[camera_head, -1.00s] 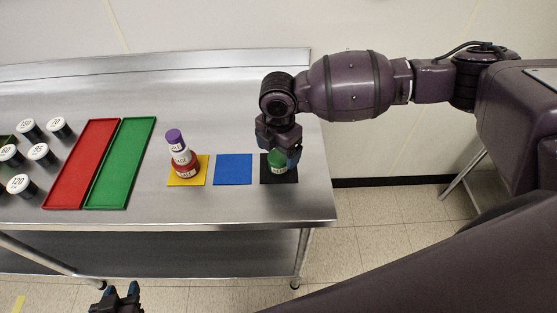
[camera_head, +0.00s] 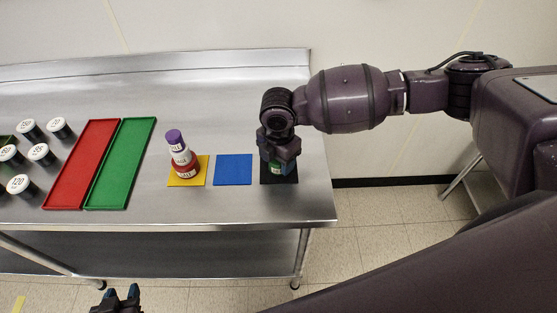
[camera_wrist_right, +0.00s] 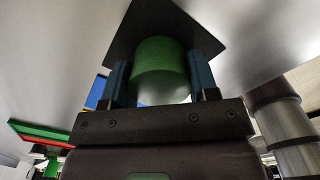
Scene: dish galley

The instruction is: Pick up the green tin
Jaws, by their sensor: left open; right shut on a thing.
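The green tin (camera_head: 276,168) stands on the black mat (camera_head: 291,179) near the right end of the steel table. In the right wrist view the green tin (camera_wrist_right: 161,66) sits between the two fingers, green at one end and pale at the other. My right gripper (camera_head: 279,163) reaches down over it and is shut on it, hiding most of it in the head view; the right gripper (camera_wrist_right: 158,82) fills the wrist view. The black mat (camera_wrist_right: 135,25) shows behind the tin. My left gripper (camera_head: 120,292) is open and empty at the bottom, in front of the table.
A blue mat (camera_head: 233,169) lies bare left of the black mat. A purple, white and red stack (camera_head: 181,157) stands on a yellow mat (camera_head: 202,163). A green tray (camera_head: 120,163), a red tray (camera_head: 80,165) and several numbered dark jars (camera_head: 39,153) are further left.

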